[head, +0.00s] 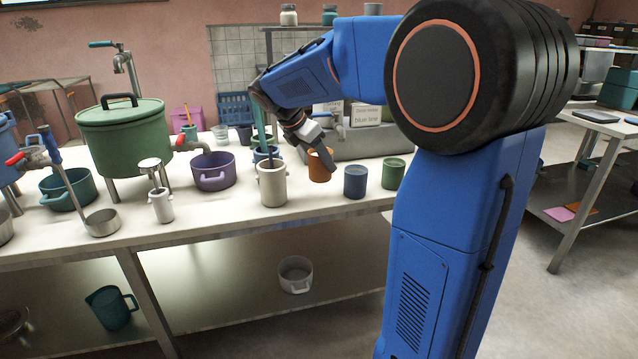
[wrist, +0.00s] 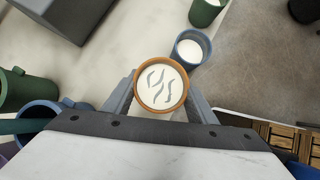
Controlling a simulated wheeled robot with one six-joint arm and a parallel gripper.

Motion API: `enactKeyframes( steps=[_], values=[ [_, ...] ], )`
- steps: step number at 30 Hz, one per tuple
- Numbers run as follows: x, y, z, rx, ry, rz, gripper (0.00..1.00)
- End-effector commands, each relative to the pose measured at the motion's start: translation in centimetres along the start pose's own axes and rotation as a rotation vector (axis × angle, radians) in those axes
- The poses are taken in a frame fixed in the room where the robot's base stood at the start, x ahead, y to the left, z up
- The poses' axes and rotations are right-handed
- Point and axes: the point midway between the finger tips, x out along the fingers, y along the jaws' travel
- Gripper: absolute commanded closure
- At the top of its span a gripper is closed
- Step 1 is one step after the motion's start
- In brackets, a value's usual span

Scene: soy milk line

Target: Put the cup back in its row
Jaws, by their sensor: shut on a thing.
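An orange cup (head: 319,170) is held between the fingers of my gripper (head: 322,153) above the white table. In the wrist view the orange cup (wrist: 162,108) sits between the two fingers (wrist: 160,101), filled with white liquid with several grey streaks on it. A blue cup (head: 355,183) and a green cup (head: 393,175) stand upright to its right. In the wrist view the blue cup (wrist: 179,58) and green cup (wrist: 203,18) hold white liquid too. I cannot tell whether the orange cup's base touches the table.
A cream pot (head: 272,188) with a tool in it stands to the left of the orange cup. A purple pot (head: 213,174) and a big green lidded pot (head: 121,140) stand farther left. A grey box (head: 370,143) is behind the cups. The table's front edge is near the blue cup.

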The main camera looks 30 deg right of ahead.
Motion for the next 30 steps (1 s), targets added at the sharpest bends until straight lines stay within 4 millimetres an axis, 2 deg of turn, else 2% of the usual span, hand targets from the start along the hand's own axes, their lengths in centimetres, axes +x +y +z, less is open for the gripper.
enactKeyframes(
  steps=[3,10,17,29,30],
  values=[
    [1.3,0.0,-0.8,-0.001,0.0,0.0,0.82],
    [2.5,-0.1,-1.6,0.0,0.001,0.0,0.82],
    [4.8,0.0,-3.1,0.0,0.0,-0.001,0.82],
    [5.2,0.0,-3.4,0.0,0.0,0.0,0.82],
    [5.2,0.0,-3.4,0.0,0.0,0.0,0.41]
  ],
)
